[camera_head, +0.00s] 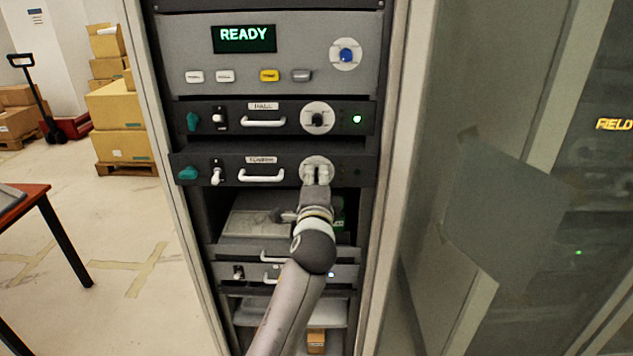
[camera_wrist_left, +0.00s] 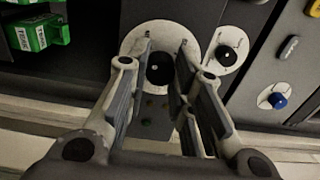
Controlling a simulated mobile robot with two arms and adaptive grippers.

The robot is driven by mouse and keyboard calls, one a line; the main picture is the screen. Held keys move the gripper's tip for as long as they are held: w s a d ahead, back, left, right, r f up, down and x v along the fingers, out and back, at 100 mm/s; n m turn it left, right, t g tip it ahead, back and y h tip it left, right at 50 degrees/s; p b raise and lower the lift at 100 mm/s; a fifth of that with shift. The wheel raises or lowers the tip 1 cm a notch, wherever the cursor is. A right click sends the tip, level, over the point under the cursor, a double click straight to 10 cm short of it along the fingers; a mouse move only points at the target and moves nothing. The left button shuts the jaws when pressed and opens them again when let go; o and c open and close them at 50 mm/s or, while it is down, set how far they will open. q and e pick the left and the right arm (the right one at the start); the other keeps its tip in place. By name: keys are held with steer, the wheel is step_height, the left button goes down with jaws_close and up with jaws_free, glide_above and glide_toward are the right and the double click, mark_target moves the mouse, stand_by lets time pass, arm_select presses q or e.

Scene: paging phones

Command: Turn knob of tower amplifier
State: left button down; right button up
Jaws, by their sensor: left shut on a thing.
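The tower amplifier (camera_head: 230,172) is the lower of two dark rack units; its small label is blurred. It has a pale round dial plate (camera_head: 308,162) at its right, which my left gripper (camera_head: 317,176) largely covers. In the left wrist view its black knob (camera_wrist_left: 160,68) sits on the pale disc, between the fingers of my left gripper (camera_wrist_left: 165,66). The gripper is shut on the knob. In the head view the knob itself is hidden by the fingers. My right gripper is in neither view.
The hall amplifier (camera_head: 282,105) is just above, with its own black knob and a lit green light. The top panel (camera_head: 180,48) reads READY and has a blue knob (camera_head: 346,55). White handles (camera_head: 262,176) project from the units. A glass door (camera_head: 520,180) stands at right.

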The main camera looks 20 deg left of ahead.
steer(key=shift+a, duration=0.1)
arm_select(q)
steer(key=c, duration=1.2)
jaws_free()
steer(key=shift+c, duration=0.2)
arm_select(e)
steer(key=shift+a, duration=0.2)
arm_select(q)
steer(key=shift+s, duration=0.1)
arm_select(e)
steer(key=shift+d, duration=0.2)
arm_select(q)
steer(key=v, duration=1.2)
